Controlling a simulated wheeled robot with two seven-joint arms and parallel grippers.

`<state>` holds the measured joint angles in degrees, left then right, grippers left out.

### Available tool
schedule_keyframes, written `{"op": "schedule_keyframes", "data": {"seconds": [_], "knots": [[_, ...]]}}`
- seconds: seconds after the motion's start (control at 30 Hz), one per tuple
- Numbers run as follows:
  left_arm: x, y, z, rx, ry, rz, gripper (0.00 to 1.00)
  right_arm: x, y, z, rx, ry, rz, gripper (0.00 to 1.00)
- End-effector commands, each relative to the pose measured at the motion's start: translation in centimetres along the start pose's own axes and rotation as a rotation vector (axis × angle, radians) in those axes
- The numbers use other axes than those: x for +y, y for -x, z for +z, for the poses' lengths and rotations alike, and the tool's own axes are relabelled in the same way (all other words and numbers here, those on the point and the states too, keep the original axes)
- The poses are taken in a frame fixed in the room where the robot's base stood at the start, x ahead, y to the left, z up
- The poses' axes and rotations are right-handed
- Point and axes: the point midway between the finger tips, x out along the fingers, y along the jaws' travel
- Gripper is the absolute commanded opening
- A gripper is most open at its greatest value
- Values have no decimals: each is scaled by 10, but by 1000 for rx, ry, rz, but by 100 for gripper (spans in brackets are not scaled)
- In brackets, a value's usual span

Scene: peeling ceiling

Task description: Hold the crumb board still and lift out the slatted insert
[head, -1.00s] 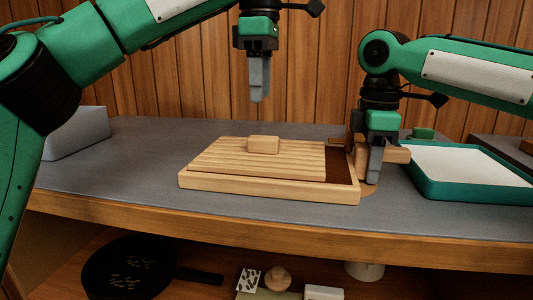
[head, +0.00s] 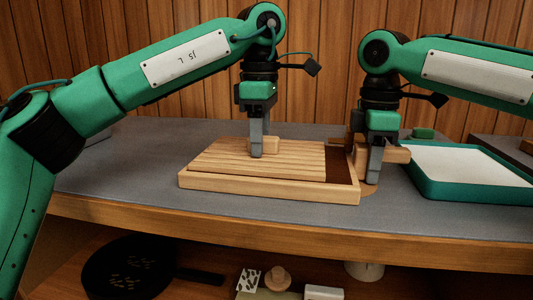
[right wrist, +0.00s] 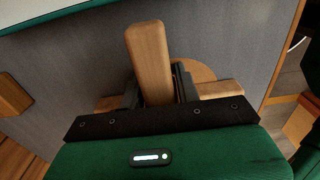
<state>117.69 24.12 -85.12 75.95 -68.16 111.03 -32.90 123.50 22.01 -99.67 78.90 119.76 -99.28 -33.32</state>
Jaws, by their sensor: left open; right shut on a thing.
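The crumb board (head: 270,190) is a shallow pale wooden tray on the grey worktop. Its slatted insert (head: 225,160) lies in it, with a dark strip of tray floor (head: 340,168) bare at the right. A small block handle (head: 272,146) stands on the insert. My left gripper (head: 257,152) points down at this handle, its fingers overlapping the handle's left part; it is open. My right gripper (head: 375,175) is shut on a wooden bar (head: 398,155) at the board's right end. The bar (right wrist: 148,55) also shows between the fingers in the right wrist view. Its join to the board is hidden.
A green-rimmed tray (head: 450,192) with a pale inside stands close on the right. A plank wall (head: 330,60) rises behind. A dark pan (head: 125,268) and small items lie on the shelf below. The worktop left of the board (head: 130,165) is clear.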

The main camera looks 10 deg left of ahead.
Motion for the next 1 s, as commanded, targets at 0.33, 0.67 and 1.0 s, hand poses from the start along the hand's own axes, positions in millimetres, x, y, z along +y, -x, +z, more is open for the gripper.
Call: {"op": "schedule_keyframes", "data": {"seconds": [0.33, 0.67, 1.0], "knots": [[0, 0, 0, 0, 0, 0, 6, 0, 0, 0, 0, 0, 0, 0], [0, 4, 0, -1, 1, 1, 0, 0, 0, 0, -1, 0, 0, 0], [0, 10, 0, -1, 1, 1, 0, 0, 0, 0, -1, 1, -1, 0]]}}
